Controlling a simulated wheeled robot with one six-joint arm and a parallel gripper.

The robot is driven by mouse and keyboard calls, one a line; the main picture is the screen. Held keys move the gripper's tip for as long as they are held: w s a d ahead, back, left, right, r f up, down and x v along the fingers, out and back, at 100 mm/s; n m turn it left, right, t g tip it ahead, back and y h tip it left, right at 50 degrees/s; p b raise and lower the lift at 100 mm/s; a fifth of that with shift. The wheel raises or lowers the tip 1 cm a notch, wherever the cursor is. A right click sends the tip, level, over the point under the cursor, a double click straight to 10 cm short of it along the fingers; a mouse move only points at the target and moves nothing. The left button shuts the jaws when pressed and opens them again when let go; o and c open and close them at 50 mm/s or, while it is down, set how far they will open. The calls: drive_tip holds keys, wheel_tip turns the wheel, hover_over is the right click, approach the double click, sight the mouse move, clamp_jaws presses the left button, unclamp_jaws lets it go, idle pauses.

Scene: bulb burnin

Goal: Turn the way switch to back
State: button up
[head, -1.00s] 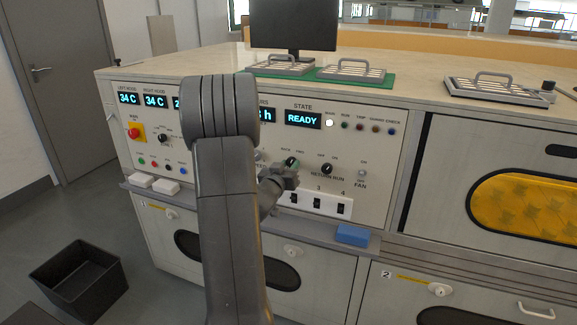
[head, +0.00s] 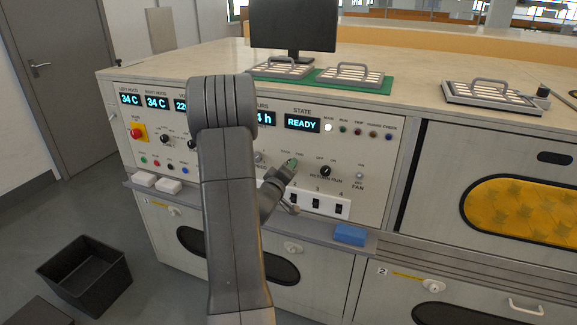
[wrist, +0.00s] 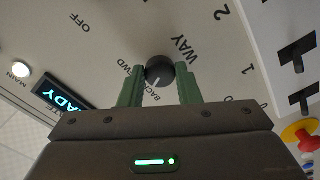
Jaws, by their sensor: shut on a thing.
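The way switch (wrist: 160,70) is a round black knob on the panel, labelled WAY, with FWD and BACK marks beside it. In the wrist view its pale pointer line lies toward the BACK mark (wrist: 153,91). My gripper (wrist: 159,78) has its two green fingers on either side of the knob and is shut on it. In the head view my gripper (head: 291,166) is at the panel below the READY display, and the fingers and wrist hide most of the switch.
The READY display (head: 302,123) is lit above. The return run knob (head: 325,171) is close to the right of my gripper. Below is a white strip of numbered rocker switches (head: 325,204). A blue block (head: 350,234) lies on the ledge.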

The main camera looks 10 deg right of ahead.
drive_tip(key=shift+n, duration=0.6)
drive_tip(key=o, duration=1)
drive_tip(key=v, duration=1.3)
drive_tip(key=shift+s+a+b, duration=0.25)
drive_tip(key=shift+s+b, duration=0.1)
drive_tip(key=shift+b, duration=0.05)
